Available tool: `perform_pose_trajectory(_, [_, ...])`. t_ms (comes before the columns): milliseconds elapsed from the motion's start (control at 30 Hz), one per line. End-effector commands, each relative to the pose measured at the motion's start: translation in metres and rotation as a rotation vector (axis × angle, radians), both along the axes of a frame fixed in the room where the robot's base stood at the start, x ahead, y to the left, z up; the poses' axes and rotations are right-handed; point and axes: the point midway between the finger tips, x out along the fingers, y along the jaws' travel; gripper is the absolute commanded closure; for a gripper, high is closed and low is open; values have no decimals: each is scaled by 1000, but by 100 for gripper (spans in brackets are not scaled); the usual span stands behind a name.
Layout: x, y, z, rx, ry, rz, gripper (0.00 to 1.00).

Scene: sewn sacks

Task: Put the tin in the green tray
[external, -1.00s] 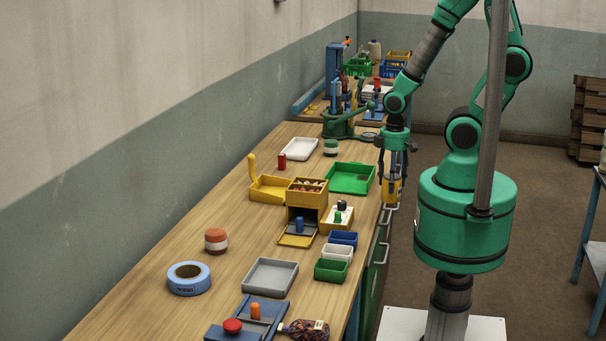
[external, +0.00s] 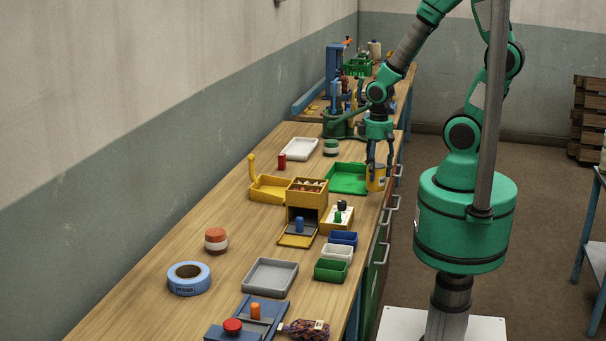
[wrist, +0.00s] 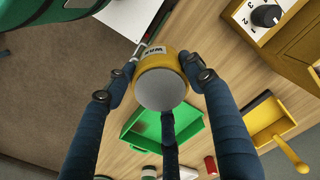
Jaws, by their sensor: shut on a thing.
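The tin (external: 376,180) is yellow with a pale label and hangs in my gripper (external: 377,163). In the wrist view the tin (wrist: 161,84) shows its pale round end and is pinched between the dark fingers of my gripper (wrist: 160,76). The green tray (external: 345,181) lies on the bench, just left of the tin in the external view. In the wrist view the tray (wrist: 133,146) shows beyond the tin, partly hidden by a finger. The tin looks to be held near the tray's right edge; its exact height is hard to tell.
A yellow scoop-like tray (external: 268,189) and a yellow box (external: 306,195) stand left of the green tray. A white tray (external: 299,149) and a striped round container (external: 331,147) sit behind.

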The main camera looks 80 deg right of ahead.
Motion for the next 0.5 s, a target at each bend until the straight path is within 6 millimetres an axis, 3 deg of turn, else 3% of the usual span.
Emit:
perform_pose_trajectory(200, [47, -48, 14, 0, -1, -259, 88])
perform_pose_trajectory(500, [96, -125, 29, 0, -1, -610, 88])
